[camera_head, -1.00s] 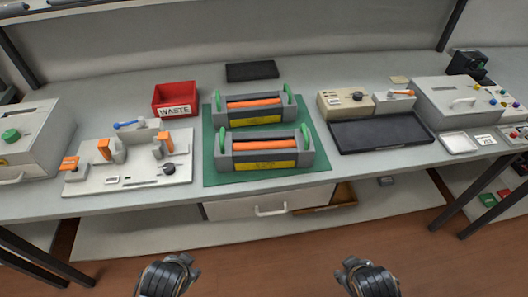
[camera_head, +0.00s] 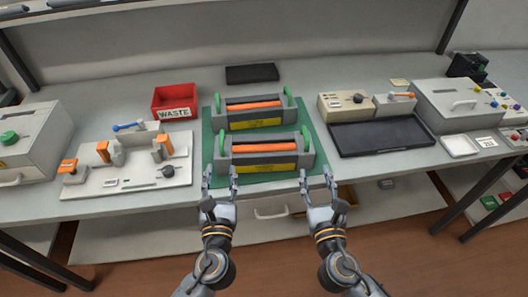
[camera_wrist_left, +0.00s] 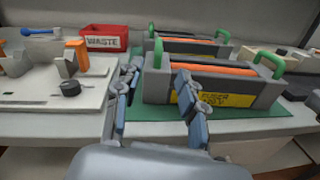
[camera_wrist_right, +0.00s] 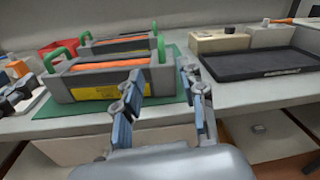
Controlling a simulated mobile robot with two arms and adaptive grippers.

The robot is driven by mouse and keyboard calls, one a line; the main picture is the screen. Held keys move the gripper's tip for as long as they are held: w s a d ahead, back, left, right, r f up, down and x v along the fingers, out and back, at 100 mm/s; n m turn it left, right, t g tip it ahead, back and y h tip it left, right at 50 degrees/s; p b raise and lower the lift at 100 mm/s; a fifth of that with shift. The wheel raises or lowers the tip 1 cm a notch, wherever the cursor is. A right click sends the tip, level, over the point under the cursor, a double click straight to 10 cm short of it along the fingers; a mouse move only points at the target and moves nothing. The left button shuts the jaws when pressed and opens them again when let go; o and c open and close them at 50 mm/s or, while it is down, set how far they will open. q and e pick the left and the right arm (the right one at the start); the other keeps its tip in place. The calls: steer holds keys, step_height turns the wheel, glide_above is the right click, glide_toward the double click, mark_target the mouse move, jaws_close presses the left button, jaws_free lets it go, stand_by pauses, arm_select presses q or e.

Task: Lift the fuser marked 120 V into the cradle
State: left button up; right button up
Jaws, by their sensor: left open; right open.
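Two grey fusers with orange rollers, green end handles and yellow labels stand one behind the other on a green mat (camera_head: 208,143). The front fuser (camera_head: 230,163) also shows in the left wrist view (camera_wrist_left: 155,92) and right wrist view (camera_wrist_right: 62,88). The rear fuser (camera_head: 222,123) is behind it. Neither voltage marking is legible. A pale fixture plate with orange clamps (camera_head: 130,182), possibly the cradle, lies left of the mat. My left gripper (camera_head: 221,181) is open and empty before the front fuser's left end. My right gripper (camera_head: 316,183) is open and empty before its right end.
A red WASTE bin (camera_head: 174,101) stands behind the fixture. A black tray (camera_head: 382,137) lies right of the mat, with beige boxes behind it. A small dark tray (camera_head: 252,73) lies at the back. A drawer (camera_head: 262,208) is under the table's front edge.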

mark_target(222, 132)
arm_select(q)
steer(key=w, duration=0.4)
steer(key=w+a, duration=0.1)
steer(key=w, duration=0.8)
steer(key=shift+w+a, duration=0.25)
steer(key=shift+w, duration=0.15)
arm_select(e)
steer(key=w, duration=0.4)
steer(key=w+a, duration=0.1)
steer(key=w, duration=0.8)
steer(key=shift+w+a, duration=0.2)
steer(key=shift+w, duration=0.2)
arm_select(q)
jaws_close()
arm_select(e)
jaws_close()
arm_select(q)
steer(key=shift+w+r, duration=0.1)
steer(key=shift+r, duration=0.15)
arm_select(e)
steer(key=shift+r, duration=0.3)
